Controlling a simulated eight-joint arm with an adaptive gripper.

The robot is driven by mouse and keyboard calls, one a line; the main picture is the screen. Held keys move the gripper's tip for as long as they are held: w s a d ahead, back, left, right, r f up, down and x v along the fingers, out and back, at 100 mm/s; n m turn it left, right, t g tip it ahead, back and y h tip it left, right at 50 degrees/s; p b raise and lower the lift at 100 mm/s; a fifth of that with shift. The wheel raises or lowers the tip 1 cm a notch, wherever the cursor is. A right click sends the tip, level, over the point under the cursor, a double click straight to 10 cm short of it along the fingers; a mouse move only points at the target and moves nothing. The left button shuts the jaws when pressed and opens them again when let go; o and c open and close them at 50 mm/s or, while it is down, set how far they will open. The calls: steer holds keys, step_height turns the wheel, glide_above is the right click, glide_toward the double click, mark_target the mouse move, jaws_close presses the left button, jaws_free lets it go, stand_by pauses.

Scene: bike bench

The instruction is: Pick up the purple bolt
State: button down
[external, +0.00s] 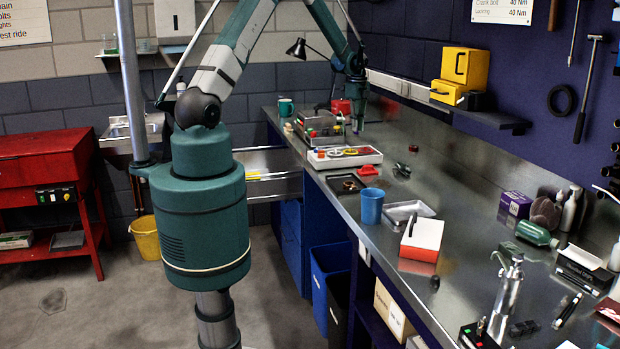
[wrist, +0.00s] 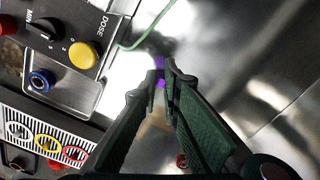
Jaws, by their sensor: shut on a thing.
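The purple bolt (wrist: 161,84) shows as a small bright purple patch at my fingertips in the wrist view. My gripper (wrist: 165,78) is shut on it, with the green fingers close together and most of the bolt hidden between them. A second purple patch shows just beyond the tips; I cannot tell if it is part of the bolt or a reflection in the metal. In the external view my gripper (external: 357,129) points down over the far part of the steel bench, beside the grey machine. The bolt is too small to make out there.
A grey control box with a yellow button (wrist: 82,54) and a black knob stands left of my gripper. A white tray with coloured rings (external: 345,156) lies nearby. A blue cup (external: 372,206) stands farther along the bench. Bare steel lies right of my gripper.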

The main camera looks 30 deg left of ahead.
steer(key=shift+r, duration=3.15)
